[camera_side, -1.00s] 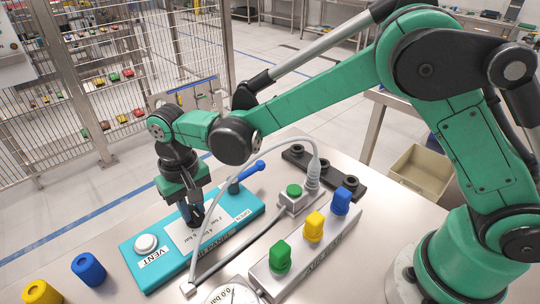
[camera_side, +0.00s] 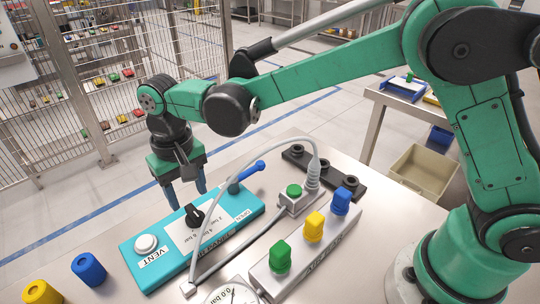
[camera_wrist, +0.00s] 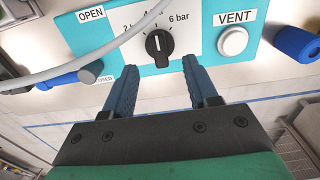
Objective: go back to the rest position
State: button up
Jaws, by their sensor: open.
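My gripper (camera_side: 186,190) is open and empty. It hangs above and behind the far edge of the teal air panel (camera_side: 152,277) in the side view. The panel carries a black knob (camera_side: 194,214), a white VENT button (camera_side: 146,243) and a blue lever (camera_side: 247,173). In the wrist view my gripper's two blue fingers (camera_wrist: 160,82) stand apart. The black knob (camera_wrist: 158,46) lies beyond the gap between their tips, not gripped. Its white pointer line is towards the top, between the partly hidden scale marks and the 6 bar mark.
A grey hose arches over the panel to a connector by a green button (camera_side: 294,190). A grey block (camera_side: 300,268) holds green, yellow and blue pieces. Loose blue (camera_side: 89,269) and yellow (camera_side: 41,292) cylinders stand at the left. A beige bin (camera_side: 420,172) is beyond the table.

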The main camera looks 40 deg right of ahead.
jog(key=shift+r, duration=0.8)
jog(key=shift+d+r, duration=0.1)
jog(key=s+d+r+t, duration=0.2)
jog(key=s+d, duration=0.3)
jog(key=d, duration=0.4)
jog(key=s+d+r+t, duration=0.2)
jog(key=s+d+t, duration=0.3)
jog(key=d, duration=0.4)
jog(key=shift+d+r, duration=0.15)
jog(key=shift+r, duration=0.15)
